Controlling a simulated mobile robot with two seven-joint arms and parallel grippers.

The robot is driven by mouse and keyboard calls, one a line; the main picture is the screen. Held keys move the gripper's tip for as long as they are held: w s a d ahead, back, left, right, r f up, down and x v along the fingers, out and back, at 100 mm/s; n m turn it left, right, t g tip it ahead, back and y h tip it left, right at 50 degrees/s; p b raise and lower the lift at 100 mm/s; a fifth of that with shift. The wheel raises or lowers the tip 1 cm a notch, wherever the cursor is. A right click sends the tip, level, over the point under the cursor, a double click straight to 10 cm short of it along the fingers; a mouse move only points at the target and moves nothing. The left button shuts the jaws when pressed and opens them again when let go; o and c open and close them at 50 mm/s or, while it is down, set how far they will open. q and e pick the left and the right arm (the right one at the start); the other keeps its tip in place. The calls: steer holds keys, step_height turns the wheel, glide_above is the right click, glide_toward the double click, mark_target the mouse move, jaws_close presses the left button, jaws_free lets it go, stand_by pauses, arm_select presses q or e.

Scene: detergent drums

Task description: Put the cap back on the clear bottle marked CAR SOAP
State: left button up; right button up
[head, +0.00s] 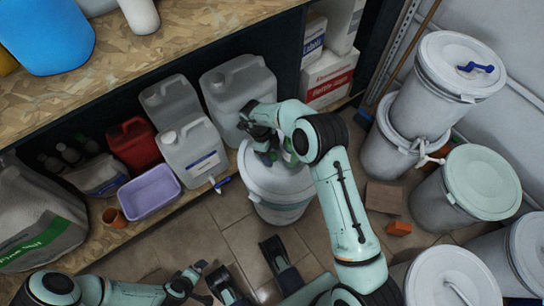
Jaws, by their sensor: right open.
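My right gripper (268,155) is open and points down over the lid of a white drum (277,203) in the middle. A small clear and green thing (289,159) shows beside its fingers, mostly hidden by the gripper and arm; I cannot tell whether it is the CAR SOAP bottle, and I can read no such marking. I cannot make out a loose cap. My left gripper (202,281) is low in the view, over the floor and away from the drum; its jaw state is unclear.
A shelf at left holds grey canisters (236,88), a red canister (133,146), a purple tub (149,192) and a terracotta pot (114,217). Stacked white drums (447,75) and a green-lidded drum (480,182) stand at right. An orange block (399,228) lies on the floor.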

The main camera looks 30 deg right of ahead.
mark_target(271, 155)
steer(key=shift+f, duration=0.2)
arm_select(q)
steer(key=shift+w+a, duration=0.1)
arm_select(e)
steer(key=c, duration=1.1)
arm_select(q)
steer(key=s+d+r+g+h+p, duration=0.1)
steer(key=s+d+r+p, duration=0.3)
steer(key=s, duration=0.4)
step_height(271, 155, up, 2)
steer(key=shift+m+g+p, duration=0.3)
steer(key=shift+g+p, duration=0.35)
steer(key=shift+g, duration=0.15)
arm_select(e)
step_height(271, 155, up, 20)
